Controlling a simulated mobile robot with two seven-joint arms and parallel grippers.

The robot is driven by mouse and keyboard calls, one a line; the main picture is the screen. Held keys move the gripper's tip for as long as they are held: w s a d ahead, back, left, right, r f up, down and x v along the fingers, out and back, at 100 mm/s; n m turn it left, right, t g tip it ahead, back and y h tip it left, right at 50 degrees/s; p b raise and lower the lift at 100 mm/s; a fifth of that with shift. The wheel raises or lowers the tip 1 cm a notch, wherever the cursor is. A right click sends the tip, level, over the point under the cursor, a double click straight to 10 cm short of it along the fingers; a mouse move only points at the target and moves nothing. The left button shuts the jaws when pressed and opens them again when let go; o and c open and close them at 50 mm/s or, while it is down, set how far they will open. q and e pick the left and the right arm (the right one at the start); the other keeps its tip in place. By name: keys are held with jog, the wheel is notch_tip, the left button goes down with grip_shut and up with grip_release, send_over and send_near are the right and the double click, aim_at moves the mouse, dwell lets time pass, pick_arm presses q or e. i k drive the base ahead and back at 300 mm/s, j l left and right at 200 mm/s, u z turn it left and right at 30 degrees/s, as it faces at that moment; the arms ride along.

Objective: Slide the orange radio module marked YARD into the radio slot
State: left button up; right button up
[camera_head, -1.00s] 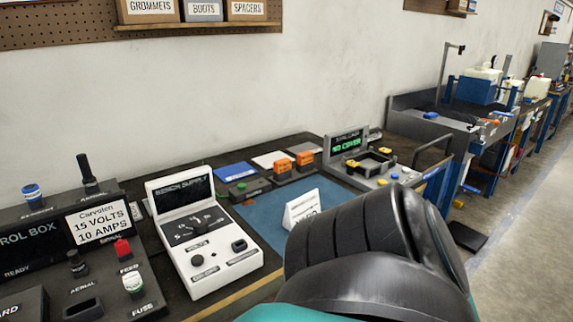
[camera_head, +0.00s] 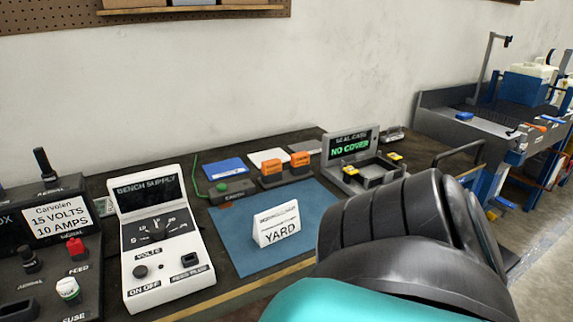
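Two orange modules, a left one (camera_head: 271,167) and a right one (camera_head: 300,160), sit side by side in dark holders at the back of the bench. Their markings are too small to read. A white tent card reading YARD (camera_head: 276,225) stands on the blue mat (camera_head: 232,236) in front of them. At the left edge is part of a dark control box with a card reading Carvolen, 15 VOLTS, 10 AMPS (camera_head: 62,220). I cannot make out which opening is the radio slot. Neither gripper shows; a black and teal arm link of mine fills the lower right.
A white bench supply (camera_head: 160,250) stands between the control box and the mat. A grey seal case unit (camera_head: 362,165) reading NO COVER stands right of the modules. A green-topped EARTH block (camera_head: 225,188) is left of them. The mat's left part is clear.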

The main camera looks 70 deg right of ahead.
aim_at(273, 166)
jog(key=k+l, duration=0.2)
jog(key=l, duration=0.15)
jog(key=k+l, duration=0.15)
jog(key=l, duration=0.2)
jog(key=k+l, duration=0.2)
jog(key=l, duration=0.15)
jog(key=k+l, duration=0.2)
jog(key=l, duration=0.15)
